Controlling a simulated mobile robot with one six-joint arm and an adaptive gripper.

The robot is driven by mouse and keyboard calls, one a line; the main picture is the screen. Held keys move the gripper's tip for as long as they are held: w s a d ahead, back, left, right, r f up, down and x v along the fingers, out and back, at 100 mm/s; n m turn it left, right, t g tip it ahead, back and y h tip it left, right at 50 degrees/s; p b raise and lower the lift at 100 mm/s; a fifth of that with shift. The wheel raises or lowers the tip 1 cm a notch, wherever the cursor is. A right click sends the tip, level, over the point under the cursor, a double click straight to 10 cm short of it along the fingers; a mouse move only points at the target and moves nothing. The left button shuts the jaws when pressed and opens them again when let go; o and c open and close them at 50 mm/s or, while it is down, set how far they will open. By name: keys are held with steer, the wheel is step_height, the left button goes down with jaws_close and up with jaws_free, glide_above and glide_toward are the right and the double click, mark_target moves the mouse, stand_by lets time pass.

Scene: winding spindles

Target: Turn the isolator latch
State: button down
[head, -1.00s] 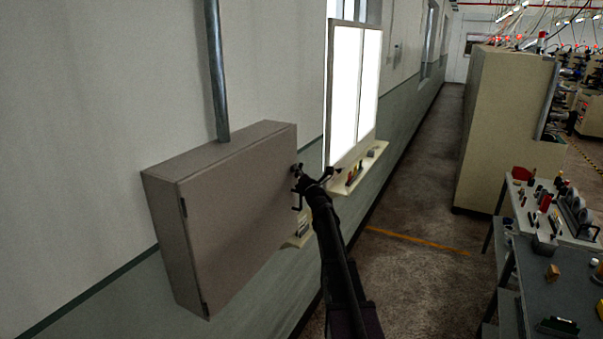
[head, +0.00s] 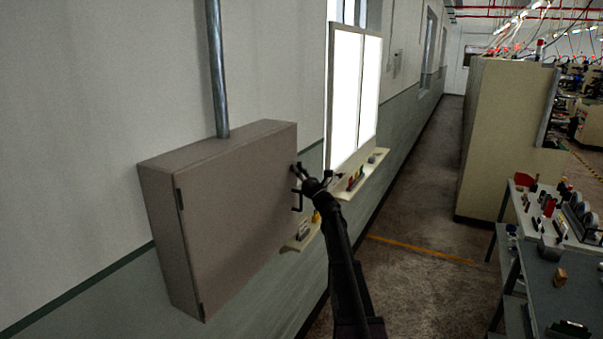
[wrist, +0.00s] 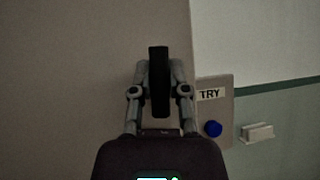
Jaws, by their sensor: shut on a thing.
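The latch (wrist: 158,72) is a dark upright bar in the wrist view, near the edge of the isolator box's door. My gripper (wrist: 158,75) is shut on it, one finger on each side. In the head view my gripper (head: 301,173) is at the right edge of the grey-brown isolator box (head: 240,210) on the wall. The box door looks closed. The latch itself is too small and covered to make out there. A dark bracket-shaped handle (head: 297,199) shows just below my fingers.
A plate marked TRY (wrist: 213,98) with a blue button (wrist: 213,129) is right of the door in the wrist view. A metal conduit (head: 217,70) rises from the box. A narrow ledge (head: 362,175) holds small items. The aisle floor (head: 415,205) is open; a workbench (head: 545,260) stands right.

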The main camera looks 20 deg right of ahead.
mark_target(292, 135)
steer(key=shift+n+g+y, duration=0.4)
steer(key=shift+n+y, duration=0.4)
steer(key=shift+n, duration=0.1)
steer(key=c, duration=0.6)
jaws_free()
steer(key=shift+w+f, duration=0.1)
step_height(292, 135, up, 9)
steer(key=p, duration=0.9)
steer(key=shift+r+p, duration=0.55)
steer(key=shift+r, duration=0.05)
